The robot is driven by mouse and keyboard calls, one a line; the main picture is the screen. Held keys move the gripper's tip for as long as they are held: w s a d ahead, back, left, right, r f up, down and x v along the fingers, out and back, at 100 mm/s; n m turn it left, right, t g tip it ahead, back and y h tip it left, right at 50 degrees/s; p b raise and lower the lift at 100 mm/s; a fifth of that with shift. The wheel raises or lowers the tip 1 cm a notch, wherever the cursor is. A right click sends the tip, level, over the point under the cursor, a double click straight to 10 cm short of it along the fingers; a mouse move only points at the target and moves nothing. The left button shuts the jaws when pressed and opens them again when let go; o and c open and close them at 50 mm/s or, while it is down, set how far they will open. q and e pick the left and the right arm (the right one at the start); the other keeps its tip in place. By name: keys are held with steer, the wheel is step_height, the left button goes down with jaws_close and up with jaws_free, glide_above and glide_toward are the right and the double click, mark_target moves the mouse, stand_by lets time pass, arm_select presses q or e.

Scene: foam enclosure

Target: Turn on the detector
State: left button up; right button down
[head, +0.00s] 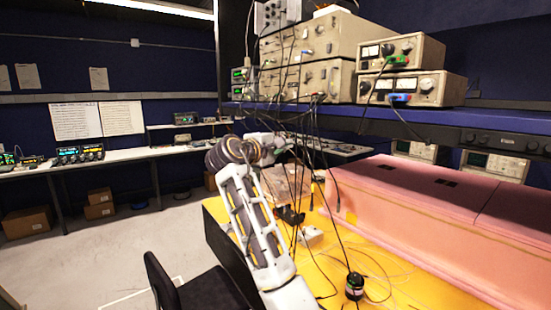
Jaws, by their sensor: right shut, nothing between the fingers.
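No object here is clearly marked as the detector, and I cannot tell which one it is. A small black cylindrical device (355,286) with a green light stands on the yellow tabletop (405,287), with a cable running up from it. My right arm rises from the bottom middle and bends over the table. My right gripper (291,215) is small and dark, low over the table behind the arm and among hanging cables. It is shut and looks empty, apart from the black device. My left gripper is out of view.
A long pink foam enclosure (425,208) fills the table's right side. Beige instruments (310,60) sit on a shelf (440,119) above, with many cables hanging down near my arm. A black chair (195,290) stands at the front left. Open floor lies left.

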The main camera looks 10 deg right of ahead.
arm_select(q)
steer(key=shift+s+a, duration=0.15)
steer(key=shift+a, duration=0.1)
arm_select(e)
steer(key=shift+n+t+y, duration=0.4)
steer(key=shift+y, duration=0.1)
steer(key=shift+w+a+f, duration=0.2)
steer(key=shift+w+f, duration=0.25)
steer(key=shift+f, duration=0.3)
steer(key=shift+w+a+f, duration=0.2)
steer(key=shift+w+f, duration=0.25)
steer(key=shift+f, duration=0.3)
steer(key=shift+w+a+f, duration=0.2)
steer(key=shift+w+f, duration=0.25)
steer(key=shift+f, duration=0.3)
